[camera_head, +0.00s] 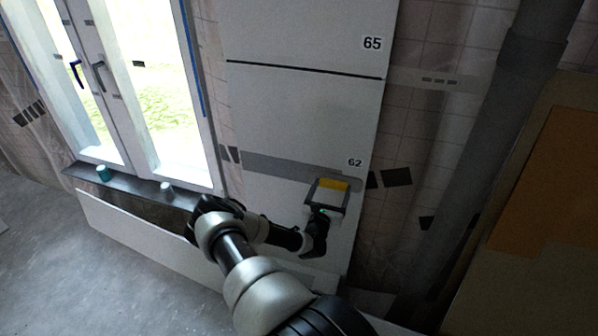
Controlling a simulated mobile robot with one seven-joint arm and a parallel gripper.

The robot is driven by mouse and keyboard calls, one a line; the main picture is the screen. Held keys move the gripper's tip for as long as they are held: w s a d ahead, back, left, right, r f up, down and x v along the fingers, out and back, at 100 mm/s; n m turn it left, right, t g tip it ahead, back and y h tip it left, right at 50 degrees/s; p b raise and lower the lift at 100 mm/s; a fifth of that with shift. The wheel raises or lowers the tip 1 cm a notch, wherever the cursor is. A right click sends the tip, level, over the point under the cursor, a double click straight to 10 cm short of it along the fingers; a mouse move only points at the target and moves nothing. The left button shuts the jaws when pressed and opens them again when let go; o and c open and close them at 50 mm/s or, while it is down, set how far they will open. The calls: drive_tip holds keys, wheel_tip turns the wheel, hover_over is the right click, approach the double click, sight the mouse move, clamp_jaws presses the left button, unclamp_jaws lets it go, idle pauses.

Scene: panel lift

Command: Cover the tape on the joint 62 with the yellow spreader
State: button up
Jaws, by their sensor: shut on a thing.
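The panel marked 62 (270,205) is white and stands upright against the wall. A grey band (275,169) runs across it just below the number 62. The spreader shows as a yellow strip (333,184) in a dark frame, at the right part of the band's lower edge. I cannot tell whether it touches the panel. My gripper (322,212) is shut on the spreader from below. The jaws are small and partly hidden by the spreader and the wrist. Whether tape shows apart from the grey band is unclear.
A panel marked 65 (300,35) sits above, with a dark gap (303,69) between. A window (140,90) with two cups on its sill (135,185) is at left. A white board (140,240) leans below it. A grey pipe (480,140) and an orange board (550,180) are at right.

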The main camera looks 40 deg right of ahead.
drive_tip(key=s+d+p, duration=0.3)
drive_tip(key=s+d, duration=0.2)
drive_tip(key=s, duration=0.5)
idle(0.4)
drive_tip(key=p+v, duration=0.4)
drive_tip(key=v, duration=0.3)
idle(0.3)
drive_tip(key=shift+r, duration=0.1)
